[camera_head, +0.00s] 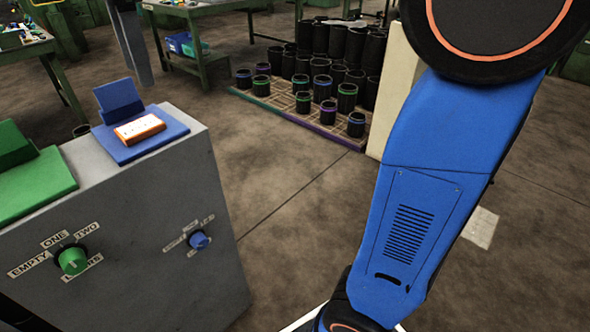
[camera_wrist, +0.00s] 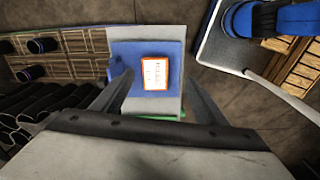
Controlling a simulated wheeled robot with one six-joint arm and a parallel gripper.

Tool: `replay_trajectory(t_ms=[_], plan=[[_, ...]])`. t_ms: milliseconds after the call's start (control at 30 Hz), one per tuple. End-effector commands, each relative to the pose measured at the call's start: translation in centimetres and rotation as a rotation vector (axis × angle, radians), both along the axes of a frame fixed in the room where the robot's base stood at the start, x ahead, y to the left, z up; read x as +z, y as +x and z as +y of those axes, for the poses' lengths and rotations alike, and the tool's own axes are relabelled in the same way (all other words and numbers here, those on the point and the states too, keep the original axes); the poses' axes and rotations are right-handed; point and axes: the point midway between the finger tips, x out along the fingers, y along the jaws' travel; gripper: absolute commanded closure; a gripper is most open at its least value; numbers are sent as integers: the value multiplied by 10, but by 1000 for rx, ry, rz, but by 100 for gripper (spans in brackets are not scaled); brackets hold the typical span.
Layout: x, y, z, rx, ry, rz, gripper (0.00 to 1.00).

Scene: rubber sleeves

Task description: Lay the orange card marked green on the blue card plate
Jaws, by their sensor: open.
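The orange card (camera_head: 139,129) lies flat on the blue card plate (camera_head: 172,138), on top of a grey cabinet. Its upper face is mostly white with an orange border; the small print is too fine to read, and I cannot make out a green mark. In the wrist view, the card (camera_wrist: 155,73) lies on the blue plate (camera_wrist: 120,50). My gripper (camera_wrist: 159,76) is open and empty, its two fingers spread to either side of the card in that view. A gap to the card seems to remain. My gripper is out of the head view.
A green plate (camera_head: 35,188) sits beside the blue one on the grey cabinet (camera_head: 130,245). The cabinet's front has a green knob (camera_head: 72,260) and a blue knob (camera_head: 199,240). Several black sleeves with coloured rims stand on a pallet (camera_head: 300,119) behind. Floor right of the cabinet is clear.

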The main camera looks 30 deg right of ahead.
Motion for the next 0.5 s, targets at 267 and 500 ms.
replay_trajectory(t_ms=[267,500], plan=[[-55,-42,-92,-465,70,-83,34],[-119,-90,-155,-869,146,-149,34]])
